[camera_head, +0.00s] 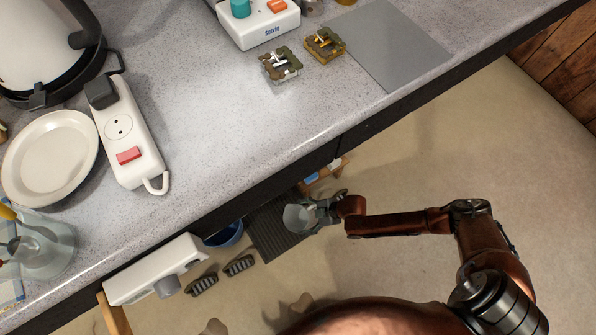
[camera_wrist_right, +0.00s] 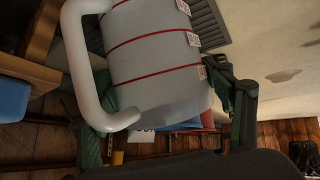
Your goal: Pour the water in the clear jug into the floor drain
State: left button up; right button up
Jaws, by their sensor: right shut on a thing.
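The clear jug (camera_head: 299,217) is in my right gripper (camera_head: 322,211), low over the floor beyond the counter's front edge. In the right wrist view the jug (camera_wrist_right: 158,62) is large and close, with red bands, small labels and a thick white handle. The gripper is shut on it. A dark slatted floor grate (camera_head: 270,232), which looks like the floor drain, lies just below and left of the jug; part of its slats (camera_wrist_right: 208,20) shows in the wrist view. I cannot make out the water or the jug's exact tilt. My left gripper is not in view.
The speckled counter (camera_head: 220,110) overhangs the floor, with a power strip (camera_head: 127,130) and plate (camera_head: 50,157) on it. Near the grate are a blue bucket (camera_head: 226,237), a white appliance (camera_head: 150,270), two dark ridged objects (camera_head: 238,265) and a wooden stand (camera_head: 325,176). The floor at right is clear.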

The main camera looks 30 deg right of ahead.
jog(key=shift+s+f+y+b, duration=0.1)
jog(key=shift+f+y+b, duration=0.3)
jog(key=shift+b, duration=0.35)
jog(key=shift+y, duration=0.3)
jog(key=shift+a+r+m+y, duration=0.15)
jog(key=shift+a+m+y, duration=0.15)
jog(key=shift+y, duration=0.2)
jog(key=shift+w+d, duration=0.15)
jog(key=shift+w, duration=0.05)
jog(key=shift+s+f+m+t+y, duration=0.1)
jog(key=shift+f+m+t+y, duration=0.1)
jog(key=shift+y, duration=0.3)
jog(key=shift+f+m+t+y, duration=0.1)
jog(key=shift+m+y, duration=0.1)
jog(key=shift+y, duration=0.3)
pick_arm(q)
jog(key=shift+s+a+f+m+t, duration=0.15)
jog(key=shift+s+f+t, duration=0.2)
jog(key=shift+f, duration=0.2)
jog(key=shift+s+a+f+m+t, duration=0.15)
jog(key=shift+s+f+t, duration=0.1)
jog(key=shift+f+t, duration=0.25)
pick_arm(e)
jog(key=shift+r, duration=0.1)
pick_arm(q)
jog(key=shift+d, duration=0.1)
pick_arm(e)
jog(key=shift+a+y, duration=0.25)
jog(key=shift+y, duration=0.05)
